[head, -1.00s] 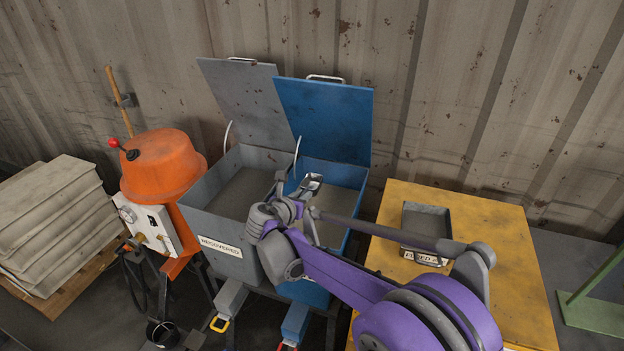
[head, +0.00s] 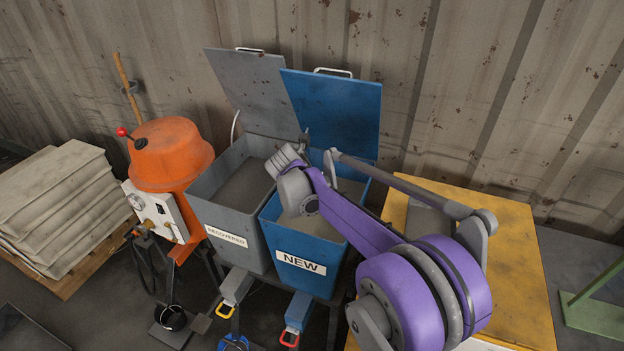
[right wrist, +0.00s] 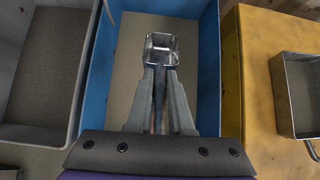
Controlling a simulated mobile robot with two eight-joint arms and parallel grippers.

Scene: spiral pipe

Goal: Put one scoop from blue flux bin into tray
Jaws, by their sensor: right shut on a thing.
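The blue flux bin (head: 272,235), labelled NEW, stands with its lid (head: 335,110) raised and grey flux inside. It also shows in the right wrist view (right wrist: 207,70). My right gripper (right wrist: 161,75) is shut on the handle of a small square metal scoop (right wrist: 161,48), over the blue bin's opening. I cannot tell the scoop's height above the flux or whether it holds any. My right arm hides the scoop in the head view. The tray (right wrist: 284,98) lies on the yellow table, right of the bin. It is partly hidden by my arm in the head view (head: 428,222). My left gripper is out of view.
The grey RECOVERED bin (head: 232,249) adjoins the blue bin on the left, its lid (head: 250,95) raised. An orange machine (head: 172,157) and stacked slabs (head: 50,205) stand further left. The yellow table (head: 515,270) has free room around the tray. A corrugated wall (head: 450,80) closes the back.

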